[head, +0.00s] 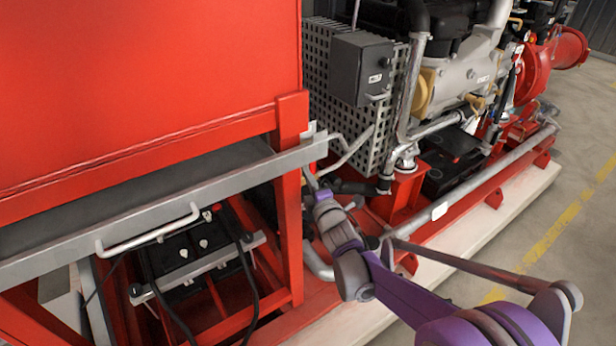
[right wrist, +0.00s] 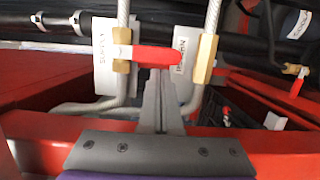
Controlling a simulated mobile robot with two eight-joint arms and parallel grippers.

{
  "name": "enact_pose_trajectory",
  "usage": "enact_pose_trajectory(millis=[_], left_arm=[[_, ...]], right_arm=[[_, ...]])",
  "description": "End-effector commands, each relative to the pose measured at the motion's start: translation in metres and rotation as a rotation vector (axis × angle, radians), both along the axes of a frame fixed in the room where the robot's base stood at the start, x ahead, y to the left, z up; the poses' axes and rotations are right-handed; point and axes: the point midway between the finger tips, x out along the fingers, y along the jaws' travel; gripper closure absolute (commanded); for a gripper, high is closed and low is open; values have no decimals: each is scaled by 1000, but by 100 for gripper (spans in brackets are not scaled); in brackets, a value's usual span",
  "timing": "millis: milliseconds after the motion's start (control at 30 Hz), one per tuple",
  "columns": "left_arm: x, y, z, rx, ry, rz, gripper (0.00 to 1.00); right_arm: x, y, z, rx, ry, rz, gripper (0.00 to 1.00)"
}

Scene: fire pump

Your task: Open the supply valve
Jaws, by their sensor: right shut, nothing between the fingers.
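The right wrist view shows a brass valve body (right wrist: 122,48) on a grey pipe at left. Its red lever (right wrist: 155,56) lies crosswise to the pipe, reaching right toward a second brass valve (right wrist: 206,58). White tags sit by both valves; the left tag (right wrist: 101,55) seems to read SUPPLY, turned sideways. My right gripper (right wrist: 160,85) is shut and empty, its fingertips at the lever's underside in the picture; I cannot tell whether they touch. In the head view my right gripper (head: 314,182) is beside the red tank leg, and the valves are not discernible. My left gripper is out of view.
The red tank stand's leg (head: 291,200) is close left of my gripper. A perforated grey guard (head: 335,95) and engine stand behind. Batteries (head: 190,255) sit under the tank. Another red-handled valve (right wrist: 298,84) is at right. Open floor (head: 575,240) lies at right.

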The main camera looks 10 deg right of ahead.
Motion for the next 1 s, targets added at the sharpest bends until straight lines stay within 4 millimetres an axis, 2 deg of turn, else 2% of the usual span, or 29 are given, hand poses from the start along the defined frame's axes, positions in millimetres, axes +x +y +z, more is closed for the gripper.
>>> enact_pose_trajectory(millis=[767, 1000], left_arm=[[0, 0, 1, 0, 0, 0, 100], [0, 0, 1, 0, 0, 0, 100]], right_arm=[[3, -9, -4, -134, -55, -1, 100], [6, -16, -6, -242, -99, -3, 100]])
